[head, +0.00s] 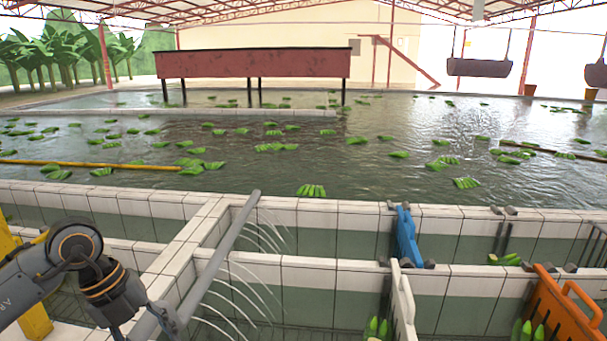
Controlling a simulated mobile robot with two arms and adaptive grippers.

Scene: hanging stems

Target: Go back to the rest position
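My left arm (80,265) comes in at the lower left, with its dark wrist low over the white tiled walls. A small grey part (168,318) beyond the wrist, beside the lower end of the grey pipe, may be my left gripper (160,320). I cannot make out its fingers or whether it holds anything. My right arm and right gripper are not in view. No hanging stem is clearly visible.
A grey pipe (232,232) spraying water jets slants over the tiled basins (330,220). Green banana clusters (311,190) float in the large pool beyond.

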